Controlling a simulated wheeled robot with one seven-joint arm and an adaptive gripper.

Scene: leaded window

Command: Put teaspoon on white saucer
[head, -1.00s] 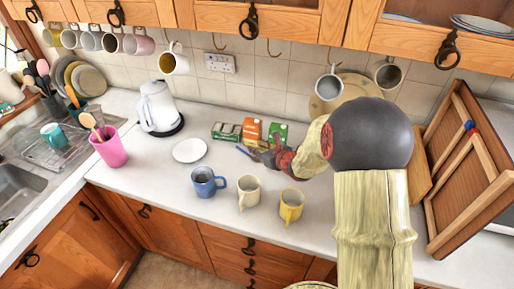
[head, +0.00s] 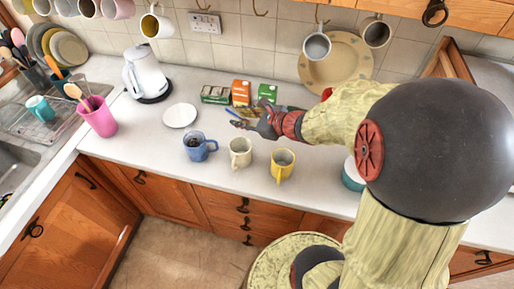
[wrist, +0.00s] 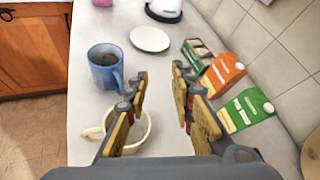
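The white saucer (head: 180,116) lies bare on the counter, left of my gripper, and also shows at the top of the wrist view (wrist: 150,39). My gripper (head: 240,119) is over the counter in front of the tea boxes, its fingers toward the saucer. In the wrist view its two fingers (wrist: 160,82) stand apart with only counter between them. A thin blue thing shows by the fingertips in the head view; I cannot tell whether it is the teaspoon. No teaspoon shows clearly in either view.
A blue mug (head: 197,147) with dark contents, a cream mug (head: 240,152) and a yellow mug (head: 282,165) stand along the front. A white kettle (head: 147,75) and pink utensil pot (head: 98,117) are left. Counter around the saucer is clear.

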